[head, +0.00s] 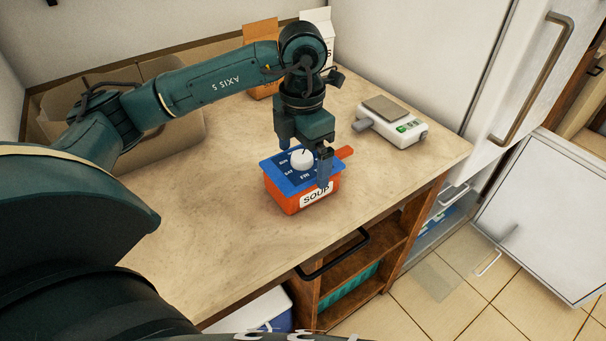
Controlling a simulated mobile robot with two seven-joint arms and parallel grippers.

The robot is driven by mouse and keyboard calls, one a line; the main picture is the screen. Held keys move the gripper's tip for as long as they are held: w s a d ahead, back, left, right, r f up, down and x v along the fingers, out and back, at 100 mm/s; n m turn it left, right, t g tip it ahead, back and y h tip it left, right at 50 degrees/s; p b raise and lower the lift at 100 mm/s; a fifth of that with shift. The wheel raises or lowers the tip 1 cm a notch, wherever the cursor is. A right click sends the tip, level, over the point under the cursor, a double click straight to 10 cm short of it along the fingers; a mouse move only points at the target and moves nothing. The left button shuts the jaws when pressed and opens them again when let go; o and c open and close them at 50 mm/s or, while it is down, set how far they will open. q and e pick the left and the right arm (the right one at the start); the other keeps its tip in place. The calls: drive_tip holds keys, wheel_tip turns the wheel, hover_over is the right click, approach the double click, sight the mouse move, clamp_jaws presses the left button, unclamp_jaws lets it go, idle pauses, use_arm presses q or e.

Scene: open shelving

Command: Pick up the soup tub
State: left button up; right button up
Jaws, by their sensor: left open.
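The soup tub (283,197) is an orange-red box with a blue lid, a white round knob on top and a white label reading SOUP. It stands upright on the countertop near the front edge. An orange handle-like piece sticks out at its right. My left gripper (313,172) points down at the tub, with a finger in front of the lid's right part and the label's edge. It is open. Whether it touches the tub is hard to tell. My right gripper is not in view.
A white scale-like device (408,131) stands right of the tub. A cardboard box (188,128), an orange carton (261,36) and a white carton (318,24) stand at the back. The counter (215,240) left of the tub is clear. A fridge (440,50) borders the right.

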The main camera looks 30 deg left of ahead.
use_arm(q)
drive_tip(key=shift+w+f, duration=0.2)
drive_tip(key=shift+f, duration=2.55)
drive_tip(key=shift+c, duration=0.2)
drive_tip(key=c, duration=1)
drive_tip(key=shift+r, duration=0.1)
